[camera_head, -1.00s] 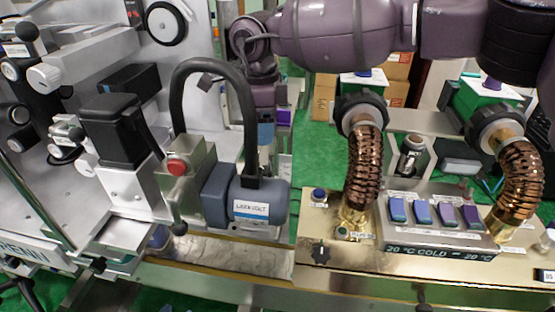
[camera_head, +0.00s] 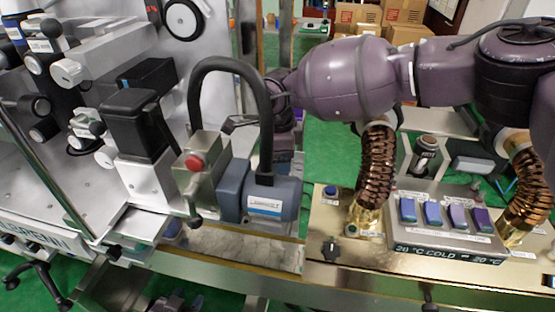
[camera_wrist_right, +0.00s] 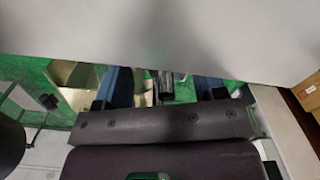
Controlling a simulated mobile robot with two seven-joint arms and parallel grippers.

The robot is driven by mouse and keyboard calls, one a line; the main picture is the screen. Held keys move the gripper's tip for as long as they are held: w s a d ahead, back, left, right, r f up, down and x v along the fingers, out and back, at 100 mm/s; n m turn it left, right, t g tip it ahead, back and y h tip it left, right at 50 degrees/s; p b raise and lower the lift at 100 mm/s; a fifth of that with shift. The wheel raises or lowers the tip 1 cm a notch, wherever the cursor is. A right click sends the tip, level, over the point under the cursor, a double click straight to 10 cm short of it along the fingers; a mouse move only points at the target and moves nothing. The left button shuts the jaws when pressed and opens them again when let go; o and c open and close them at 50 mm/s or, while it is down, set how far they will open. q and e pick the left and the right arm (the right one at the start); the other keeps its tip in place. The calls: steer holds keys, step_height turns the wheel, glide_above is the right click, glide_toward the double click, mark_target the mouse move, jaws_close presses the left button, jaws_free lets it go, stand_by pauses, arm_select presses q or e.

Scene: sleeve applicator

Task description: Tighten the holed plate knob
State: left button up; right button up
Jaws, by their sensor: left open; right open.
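Several black-and-white knobs show in the head view, one on the upper grey panel (camera_head: 183,18) and others at the left; I cannot tell which is the holed plate knob. My right gripper (camera_head: 235,123) is behind the arched black hose, mostly hidden, close to the grey panel. In the right wrist view its two blue-grey fingers (camera_wrist_right: 165,82) are apart, with a dark cylinder (camera_wrist_right: 166,86) visible between them and no contact clear. My left gripper (camera_head: 175,302) shows only as dark purple parts low under the machine, its fingers hard to make out.
The arched black hose (camera_head: 264,105) and grey-blue motor (camera_head: 268,200) stand close before my right gripper. Copper hoses (camera_head: 376,165) rise from the brass-coloured bench at right. A pale plate (camera_wrist_right: 160,35) fills the wrist view's top.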

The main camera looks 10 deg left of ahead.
steer(key=shift+f, duration=0.45)
steer(key=c, duration=0.9)
steer(key=shift+f+m+b, duration=0.15)
steer(key=shift+m+b, duration=1)
steer(key=shift+m, duration=1.25)
